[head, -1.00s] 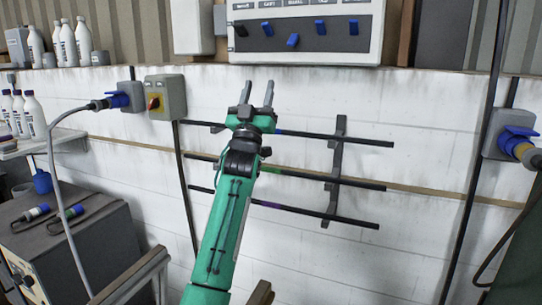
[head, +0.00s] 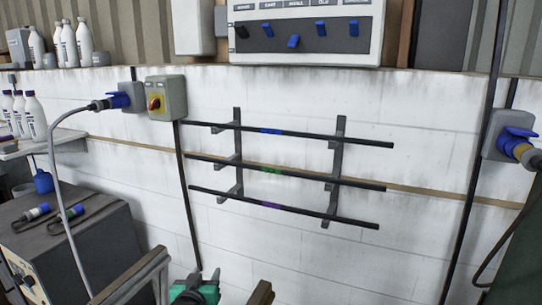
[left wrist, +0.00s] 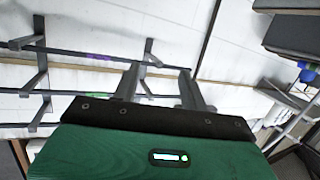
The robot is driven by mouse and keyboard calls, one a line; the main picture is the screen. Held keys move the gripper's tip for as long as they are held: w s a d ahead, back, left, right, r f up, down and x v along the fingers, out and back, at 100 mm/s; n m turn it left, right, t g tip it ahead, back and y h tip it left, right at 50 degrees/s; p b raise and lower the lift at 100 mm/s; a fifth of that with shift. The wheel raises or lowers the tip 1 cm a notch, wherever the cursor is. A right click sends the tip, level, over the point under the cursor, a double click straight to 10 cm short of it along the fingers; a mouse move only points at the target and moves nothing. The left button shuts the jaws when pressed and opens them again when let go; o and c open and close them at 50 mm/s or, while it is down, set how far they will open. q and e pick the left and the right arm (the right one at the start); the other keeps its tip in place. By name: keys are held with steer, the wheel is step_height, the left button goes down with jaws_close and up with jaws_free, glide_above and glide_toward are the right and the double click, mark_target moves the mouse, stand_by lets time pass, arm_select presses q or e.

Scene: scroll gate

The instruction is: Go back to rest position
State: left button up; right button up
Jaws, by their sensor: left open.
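My left gripper (head: 207,274) is low at the bottom edge of the head view, with only its green and dark end showing. In the left wrist view its two grey fingers (left wrist: 158,85) stand apart with nothing between them. It is below and away from the wall rack, whose three dark rods (head: 290,133) lie across two upright brackets (head: 340,160). The rods carry blue, green and purple marks. My right gripper is not in view.
A switch panel (head: 305,12) with blue levers is above the rack. A grey switch box (head: 166,97) and blue plugs are on the wall. A dark metal cabinet (head: 80,245) stands at left, with bottles on ledges above. Wooden rails (head: 130,280) rise at the bottom.

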arm_select(q)
steer(key=s+a+f+g, duration=0.25)
steer(key=s+f, duration=0.35)
steer(key=s, duration=0.3)
steer(key=s+a+f+g, duration=0.1)
steer(key=s+f+g, duration=0.2)
steer(key=s+f, duration=0.45)
steer(key=s+a+f+m+g, duration=0.2)
steer(key=s+g, duration=0.5)
steer(key=s, duration=1.7)
step_height(320, 180, down, 32)
steer(key=s+a+f+g+y, duration=0.1)
steer(key=s+a+f+g, duration=0.1)
steer(key=s+f, duration=1.7)
steer(key=shift+a+m, duration=0.3)
steer(key=shift+a, duration=0.4)
